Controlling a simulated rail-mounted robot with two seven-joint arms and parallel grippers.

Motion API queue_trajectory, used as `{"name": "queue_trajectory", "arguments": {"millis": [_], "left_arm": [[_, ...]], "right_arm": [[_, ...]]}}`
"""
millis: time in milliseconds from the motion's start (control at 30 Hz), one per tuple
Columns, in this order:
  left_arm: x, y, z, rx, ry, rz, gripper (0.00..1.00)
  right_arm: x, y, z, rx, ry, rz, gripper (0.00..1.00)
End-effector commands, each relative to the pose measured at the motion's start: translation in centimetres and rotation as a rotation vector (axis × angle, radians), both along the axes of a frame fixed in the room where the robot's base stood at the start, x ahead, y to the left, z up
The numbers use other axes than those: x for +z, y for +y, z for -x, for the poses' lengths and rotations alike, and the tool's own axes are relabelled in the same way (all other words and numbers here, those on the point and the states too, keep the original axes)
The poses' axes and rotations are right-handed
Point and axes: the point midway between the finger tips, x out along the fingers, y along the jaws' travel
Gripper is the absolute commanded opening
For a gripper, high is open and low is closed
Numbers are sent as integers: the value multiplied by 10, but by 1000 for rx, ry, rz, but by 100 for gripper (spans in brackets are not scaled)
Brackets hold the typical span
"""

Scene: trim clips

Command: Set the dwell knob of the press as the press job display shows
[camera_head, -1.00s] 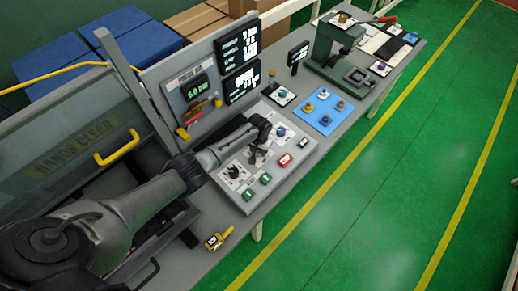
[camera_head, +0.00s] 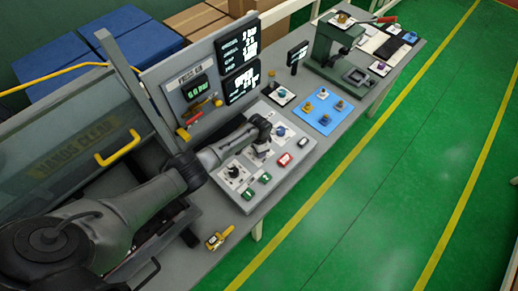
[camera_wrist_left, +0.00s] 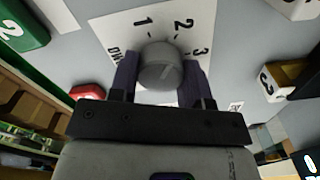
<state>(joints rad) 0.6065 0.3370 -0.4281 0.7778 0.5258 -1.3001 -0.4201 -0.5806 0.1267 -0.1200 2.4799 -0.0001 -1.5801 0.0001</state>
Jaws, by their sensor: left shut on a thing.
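My left gripper (camera_head: 260,146) reaches over the press control panel (camera_head: 240,198). In the left wrist view the left gripper (camera_wrist_left: 160,82) has its two dark fingers on either side of the grey round dwell knob (camera_wrist_left: 160,66) and is shut on it. The knob stands on a white scale plate (camera_wrist_left: 112,28) marked 1, 2 and 3, its label partly hidden. A faint pale line shows on the knob top; I cannot tell its exact setting. The job display screens (camera_head: 238,40) stand behind the panel, their text too small to read. My right gripper is not in view.
The panel also has another black knob (camera_head: 235,171), green buttons (camera_head: 249,194) and a red button (camera_head: 285,159). A pressure readout (camera_head: 195,88) stands behind. A blue mat with clips (camera_head: 325,122) lies right, a yellow tool (camera_head: 218,240) at the front edge.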

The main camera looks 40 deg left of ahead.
Motion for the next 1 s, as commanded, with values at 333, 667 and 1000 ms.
{"name": "queue_trajectory", "arguments": {"millis": [333,667,1000], "left_arm": [[1,0,-1,-107,-2,0,20],[1,-1,-1,-123,-3,1,20],[1,0,-1,-121,-2,1,59]], "right_arm": [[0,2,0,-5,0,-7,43],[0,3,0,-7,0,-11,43],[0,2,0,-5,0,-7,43]]}}
